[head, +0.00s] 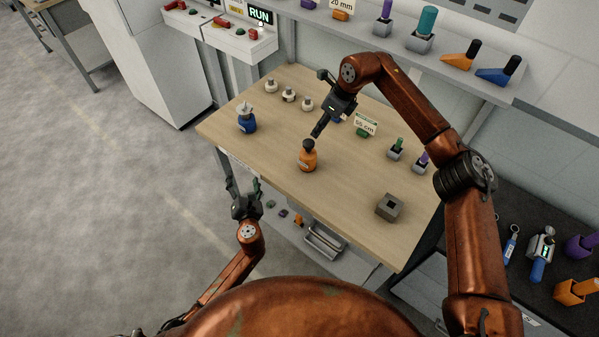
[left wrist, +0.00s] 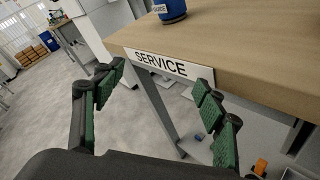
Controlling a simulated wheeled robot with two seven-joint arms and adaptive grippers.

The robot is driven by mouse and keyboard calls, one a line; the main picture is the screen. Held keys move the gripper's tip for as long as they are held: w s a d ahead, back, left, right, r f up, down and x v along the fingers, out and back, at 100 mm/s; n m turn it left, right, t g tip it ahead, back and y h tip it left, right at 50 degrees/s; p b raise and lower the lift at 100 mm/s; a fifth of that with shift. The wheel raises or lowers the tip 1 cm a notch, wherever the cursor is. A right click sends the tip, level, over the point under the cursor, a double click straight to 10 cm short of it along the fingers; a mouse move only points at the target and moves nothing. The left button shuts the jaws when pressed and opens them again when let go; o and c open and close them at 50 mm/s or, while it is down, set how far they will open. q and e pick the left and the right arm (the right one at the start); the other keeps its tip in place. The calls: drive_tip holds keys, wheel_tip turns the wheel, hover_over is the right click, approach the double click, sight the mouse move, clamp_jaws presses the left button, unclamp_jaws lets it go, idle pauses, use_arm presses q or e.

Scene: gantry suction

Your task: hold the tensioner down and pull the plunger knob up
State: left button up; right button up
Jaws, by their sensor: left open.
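An orange body with a black knob on top (head: 308,160), which looks like the tensioner with its plunger knob, stands upright near the middle of the wooden table. Its label is too small to read. My right gripper (head: 318,130) points down just above and to the right of the knob; a small gap seems to remain, but contact is hard to judge. Its fingers are seen edge-on. My left gripper (head: 243,188) is open and empty, off the table's left front edge. Its spread green-padded fingers show in the left wrist view (left wrist: 160,82), facing the table edge.
A blue body labelled GUIDE (left wrist: 171,9) stands at the table's left, also in the head view (head: 247,124). A grey square block (head: 389,207) sits at right. Several small white-topped parts (head: 289,95) line the back. The table edge bears a SERVICE sign (left wrist: 160,65).

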sight(305, 166)
use_arm(q)
drive_tip(key=w+d+r+m+t+h, duration=0.1)
drive_tip(key=d+r+m+t, duration=0.2)
drive_tip(key=r, duration=0.5)
drive_tip(key=d+g+h, duration=0.1)
drive_tip(key=d, duration=0.3)
drive_tip(key=w+d+n+g+h, duration=0.1)
drive_tip(key=d+h, duration=0.1)
drive_tip(key=d, duration=0.1)
drive_tip(key=w+d+g+h, duration=0.1)
drive_tip(key=d+h, duration=0.1)
drive_tip(key=d, duration=0.2)
drive_tip(key=shift+d+f, duration=0.3)
drive_tip(key=d+f+h, duration=0.1)
drive_tip(key=d, duration=0.1)
drive_tip(key=s+d+n+g+h, duration=0.1)
drive_tip(key=d, duration=0.1)
drive_tip(key=d+f+g+h, duration=0.1)
drive_tip(key=d, duration=0.1)
drive_tip(key=shift+s+f, duration=0.25)
drive_tip(key=shift+f, duration=0.05)
drive_tip(key=shift+w+d+f+g, duration=0.1)
drive_tip(key=shift+d+f+g, duration=0.05)
drive_tip(key=shift+d+g, duration=0.15)
drive_tip(key=shift+w+f, duration=0.2)
drive_tip(key=shift+w, duration=0.1)
drive_tip(key=x, duration=0.6)
drive_tip(key=shift+w+d+f, duration=0.1)
drive_tip(key=shift+w+d, duration=0.1)
drive_tip(key=shift+w, duration=0.1)
